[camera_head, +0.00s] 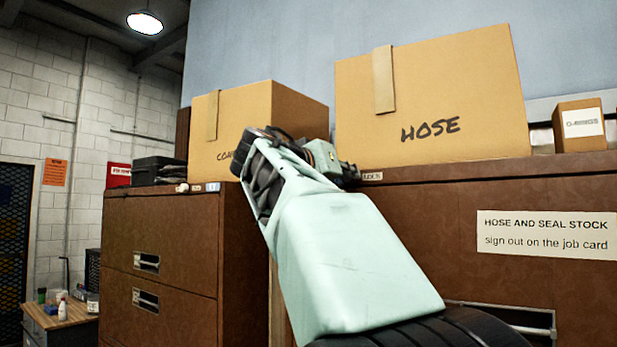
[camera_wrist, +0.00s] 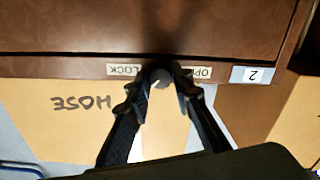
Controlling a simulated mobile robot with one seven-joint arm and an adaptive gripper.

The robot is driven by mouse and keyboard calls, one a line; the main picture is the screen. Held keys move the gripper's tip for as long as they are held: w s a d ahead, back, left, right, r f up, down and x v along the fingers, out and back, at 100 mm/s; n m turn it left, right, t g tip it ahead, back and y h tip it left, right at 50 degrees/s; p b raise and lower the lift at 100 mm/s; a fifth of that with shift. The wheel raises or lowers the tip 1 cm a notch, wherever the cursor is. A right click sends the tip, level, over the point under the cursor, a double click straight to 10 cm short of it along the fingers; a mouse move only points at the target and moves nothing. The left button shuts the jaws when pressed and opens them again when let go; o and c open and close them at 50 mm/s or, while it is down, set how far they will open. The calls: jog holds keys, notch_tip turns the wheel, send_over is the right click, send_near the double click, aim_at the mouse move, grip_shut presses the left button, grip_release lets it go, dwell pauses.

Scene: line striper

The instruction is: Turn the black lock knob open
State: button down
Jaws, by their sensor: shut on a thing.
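The black lock knob (camera_wrist: 161,74) is on the brown cabinet's edge strip (camera_wrist: 60,68) in the wrist view, between a LOCK label (camera_wrist: 125,69) and a partly covered OPEN label (camera_wrist: 203,72). My gripper (camera_wrist: 164,80) is shut on the knob, a black finger at each side. The fingers hide much of the knob, and I cannot tell which way it is turned. In the head view, my pale green arm reaches up to the cabinet's top edge and hides the knob and fingertips.
The HOSE box (camera_head: 432,95) stands on the right cabinet (camera_head: 420,215), and another cardboard box (camera_head: 255,120) is behind my wrist. A second brown cabinet (camera_head: 160,240) stands left. A small O-rings box (camera_head: 580,125) is at right. A tag marked 2 (camera_wrist: 251,75) is beside the OPEN label.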

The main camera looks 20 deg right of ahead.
jog(key=shift+n, duration=0.3)
jog(key=shift+r+n+g+p, duration=0.15)
jog(key=shift+n+p, duration=1.2)
jog(key=shift+n, duration=2.85)
jog(key=shift+n+g+p, duration=0.25)
jog(key=shift+n+p, duration=1.1)
jog(key=shift+n, duration=2.85)
jog(key=c, duration=1.7)
grip_release()
jog(key=shift+a, duration=0.1)
jog(key=v, duration=0.7)
jog(key=shift+s+a, duration=0.15)
jog(key=shift+a, duration=0.05)
